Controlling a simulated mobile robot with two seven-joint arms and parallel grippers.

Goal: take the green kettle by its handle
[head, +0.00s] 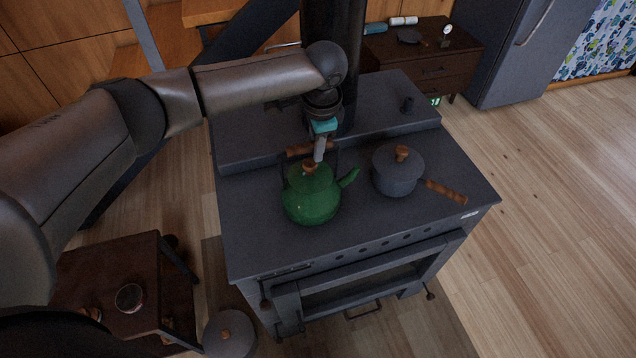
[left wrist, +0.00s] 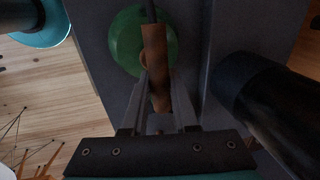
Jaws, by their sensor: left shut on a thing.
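The green kettle (head: 311,200) stands upright on the dark stove top, its spout pointing right. Its wooden handle (head: 303,150) arches above the body. My left gripper (head: 319,154) comes down from above and is shut on the handle. In the left wrist view the brown handle (left wrist: 154,62) lies between the two fingers (left wrist: 158,95), with the green kettle body (left wrist: 127,40) beyond it. Part of the handle is hidden behind the gripper in the head view. My right gripper is not in view.
A grey pot (head: 398,173) with a wooden handle stands on the stove (head: 250,245) right of the kettle. The black stove pipe (head: 330,40) rises close behind my gripper, and shows large in the left wrist view (left wrist: 270,105). A small dark table (head: 175,290) stands at lower left.

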